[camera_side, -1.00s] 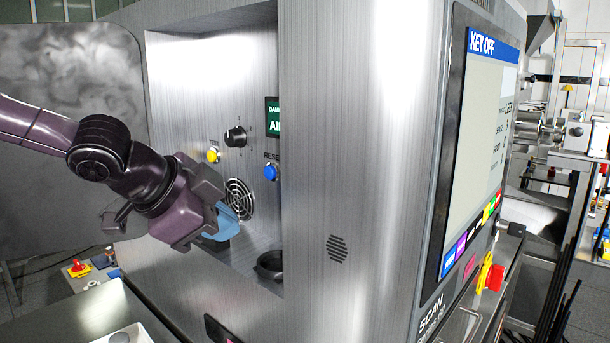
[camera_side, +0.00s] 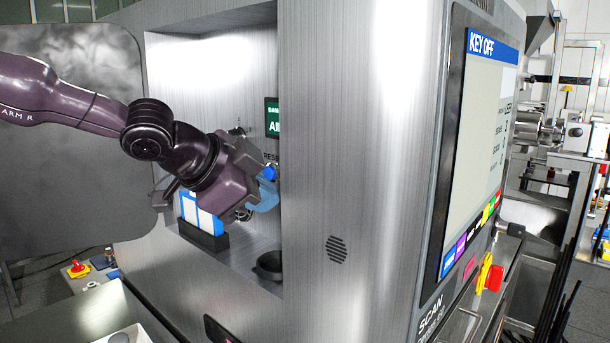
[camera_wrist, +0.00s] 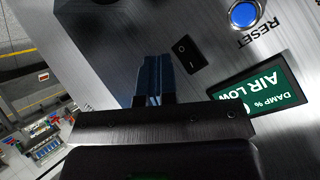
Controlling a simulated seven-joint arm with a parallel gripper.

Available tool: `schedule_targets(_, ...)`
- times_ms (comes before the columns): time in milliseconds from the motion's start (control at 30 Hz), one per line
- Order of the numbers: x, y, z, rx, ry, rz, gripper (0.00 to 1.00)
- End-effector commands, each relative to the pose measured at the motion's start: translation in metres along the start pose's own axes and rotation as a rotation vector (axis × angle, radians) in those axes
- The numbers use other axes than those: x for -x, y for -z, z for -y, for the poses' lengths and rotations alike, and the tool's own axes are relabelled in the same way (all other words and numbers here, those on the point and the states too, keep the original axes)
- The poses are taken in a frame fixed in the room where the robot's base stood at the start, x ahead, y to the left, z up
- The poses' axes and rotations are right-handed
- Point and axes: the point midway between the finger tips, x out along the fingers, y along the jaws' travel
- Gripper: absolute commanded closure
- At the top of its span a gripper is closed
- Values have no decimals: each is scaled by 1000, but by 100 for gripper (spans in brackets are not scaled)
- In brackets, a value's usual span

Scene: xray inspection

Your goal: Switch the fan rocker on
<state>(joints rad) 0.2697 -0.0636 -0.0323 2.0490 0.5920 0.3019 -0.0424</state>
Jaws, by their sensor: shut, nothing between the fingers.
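A black rocker switch (camera_wrist: 190,54) with white marks is on the brushed metal panel in the wrist view, taken as the fan rocker; no fan label is readable. Which side is pressed, I cannot tell. In the side view it is hidden behind my gripper. My gripper's blue fingers (camera_wrist: 152,82) are shut and empty, with their tips just left of the rocker in the wrist view; contact is not clear. In the side view my gripper (camera_side: 265,196) is inside the recess, in front of the back panel, below the blue button.
A blue RESET button (camera_wrist: 244,14) and a green AIR LOW display (camera_wrist: 262,92) are near the rocker. In the recess stand a blue and white pack in a black holder (camera_side: 205,238) and a black cup (camera_side: 270,265). The recess's right wall (camera_side: 310,130) is close to my gripper.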

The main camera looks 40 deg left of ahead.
Motion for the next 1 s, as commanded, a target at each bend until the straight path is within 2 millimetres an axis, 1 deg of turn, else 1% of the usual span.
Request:
schedule_targets(100,-12,8,8,0,0,1,100)
schedule_targets(300,-24,18,17,0,0,0,100)
schedule_targets(500,-28,20,20,-1,0,0,100)
schedule_targets(1000,-28,21,20,-1,0,0,100)
